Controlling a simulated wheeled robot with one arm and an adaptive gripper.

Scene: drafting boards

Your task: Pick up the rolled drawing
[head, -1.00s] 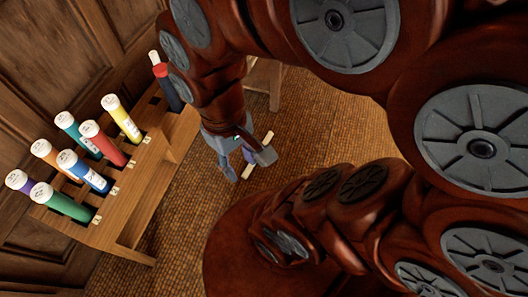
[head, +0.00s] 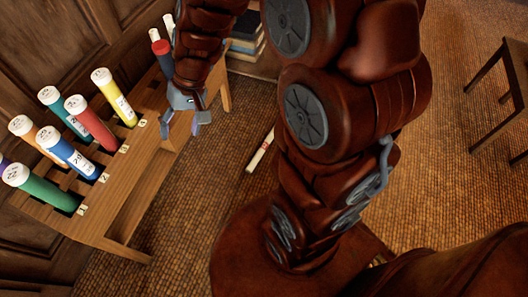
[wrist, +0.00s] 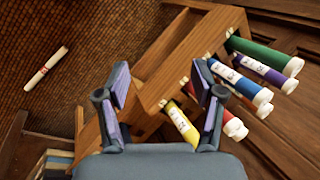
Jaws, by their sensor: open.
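The rolled drawing (head: 260,152) is a thin white roll with a small red mark, lying on the woven floor to the right of the wooden rack. In the wrist view it lies far left on the floor (wrist: 45,68), well outside the fingers. My gripper (head: 203,120) is open and empty, raised near the right part of the rack. In the wrist view its spread fingers (wrist: 160,75) have the rack's wooden edge between and beyond them. The fingers are apart from the roll.
The wooden rack (head: 137,192) holds several coloured tubes with white numbered caps, near the panelled wall (head: 60,45). Books (head: 248,38) are stacked at the back. A dark wooden stool or table (head: 492,75) stands at the right. The floor (head: 430,170) between is clear.

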